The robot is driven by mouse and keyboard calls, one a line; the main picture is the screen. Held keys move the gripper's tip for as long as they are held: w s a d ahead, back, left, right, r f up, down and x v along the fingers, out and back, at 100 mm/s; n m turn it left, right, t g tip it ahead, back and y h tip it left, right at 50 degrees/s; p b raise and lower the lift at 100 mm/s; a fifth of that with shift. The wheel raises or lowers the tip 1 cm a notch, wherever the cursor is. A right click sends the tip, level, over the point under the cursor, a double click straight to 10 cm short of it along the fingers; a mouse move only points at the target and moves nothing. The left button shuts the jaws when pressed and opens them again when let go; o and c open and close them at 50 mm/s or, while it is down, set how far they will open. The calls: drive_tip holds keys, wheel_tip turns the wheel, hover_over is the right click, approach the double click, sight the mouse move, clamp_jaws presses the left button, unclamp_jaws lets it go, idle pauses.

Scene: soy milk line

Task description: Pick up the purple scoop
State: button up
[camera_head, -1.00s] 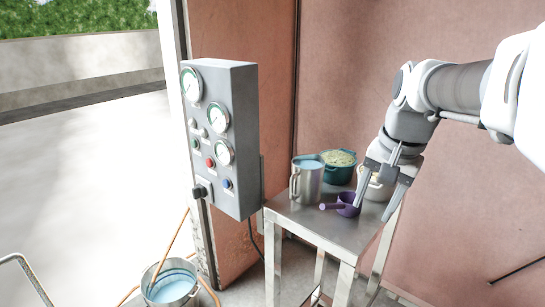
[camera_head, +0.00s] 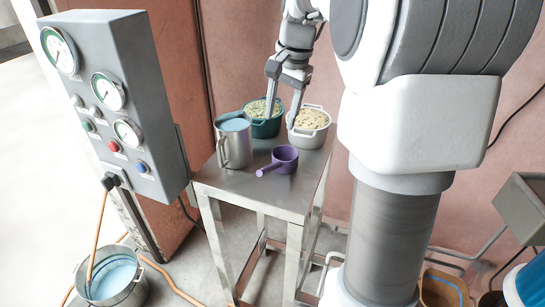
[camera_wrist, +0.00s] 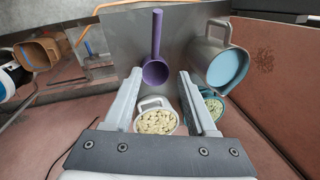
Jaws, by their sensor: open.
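The purple scoop (camera_head: 285,158) stands on the metal table near its right side, its handle pointing left toward the front. My gripper (camera_head: 282,118) is open and empty above the back of the table, over the two pots and behind the scoop. In the wrist view the scoop (camera_wrist: 156,70) lies ahead of the gap between the fingertips of my gripper (camera_wrist: 160,78), its handle pointing up in the picture. The jaws do not appear to touch it.
A metal jug (camera_head: 235,146) with bluish liquid stands left of the scoop. A teal pot (camera_head: 262,128) and a white pot (camera_head: 308,134), both filled, stand behind. The metal table (camera_head: 225,182) has bare room in front. A gauge panel (camera_head: 150,110) rises at left; a bucket (camera_head: 130,295) is below.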

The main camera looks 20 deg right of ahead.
sight(272, 165)
drive_tip(key=f, duration=0.3)
drive_tip(key=w+f, duration=0.1)
drive_tip(key=f, duration=0.3)
drive_tip(key=a+f, duration=0.1)
drive_tip(key=f, duration=0.3)
drive_tip(key=shift+w+f, duration=0.1)
drive_tip(key=shift+w, duration=0.05)
drive_tip(key=f, duration=0.4)
drive_tip(key=shift+s+a+f, duration=0.15)
drive_tip(key=shift+s+a, duration=0.1)
drive_tip(key=shift+a, duration=0.15)
drive_tip(key=shift+w+f, duration=0.15)
drive_tip(key=shift+f, duration=0.35)
clamp_jaws()
